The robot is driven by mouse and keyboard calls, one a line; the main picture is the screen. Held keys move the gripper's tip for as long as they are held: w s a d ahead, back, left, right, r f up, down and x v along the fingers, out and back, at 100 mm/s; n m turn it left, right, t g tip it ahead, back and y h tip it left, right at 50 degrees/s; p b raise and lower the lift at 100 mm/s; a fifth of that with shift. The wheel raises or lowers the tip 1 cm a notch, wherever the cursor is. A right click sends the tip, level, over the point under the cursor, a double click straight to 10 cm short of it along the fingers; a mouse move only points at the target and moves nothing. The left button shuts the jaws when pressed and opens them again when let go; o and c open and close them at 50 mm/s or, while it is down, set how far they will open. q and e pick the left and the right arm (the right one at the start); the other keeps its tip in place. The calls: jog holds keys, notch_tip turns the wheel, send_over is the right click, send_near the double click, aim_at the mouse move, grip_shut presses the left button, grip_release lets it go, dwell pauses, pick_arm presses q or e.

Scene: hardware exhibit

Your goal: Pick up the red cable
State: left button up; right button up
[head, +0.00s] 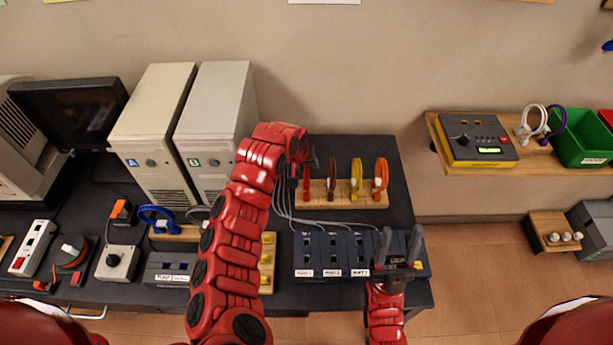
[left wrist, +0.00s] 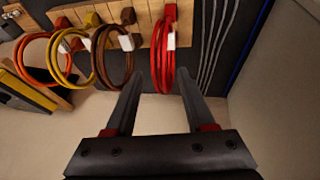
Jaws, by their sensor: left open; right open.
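The red cable (head: 306,183) is a coiled loop with a white tag at the left part of a wooden rack (head: 345,204), partly hidden by my left arm in the head view. In the left wrist view the red cable (left wrist: 163,62) hangs upright, its lower end showing between the fingertips of my left gripper (left wrist: 157,80). That gripper is open; whether the fingers reach around the loop I cannot tell. In the head view my left gripper (head: 303,165) is beside the cable. My right gripper (head: 400,245) is open and empty over the front right of the dark table.
Brown, yellow (head: 356,178) and orange (head: 381,178) cable loops hang beside the red one. Dark port boxes (head: 333,245) with grey wires stand in front. Two computer towers (head: 216,115) stand to the left. A shelf (head: 555,158) with a green bin is at right.

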pick_arm(q)
jog(key=shift+w+d+f+p, duration=0.15)
jog(key=shift+w+f+p, duration=0.15)
jog(key=shift+f+p, duration=0.3)
jog(key=shift+x, duration=1.4)
grip_shut()
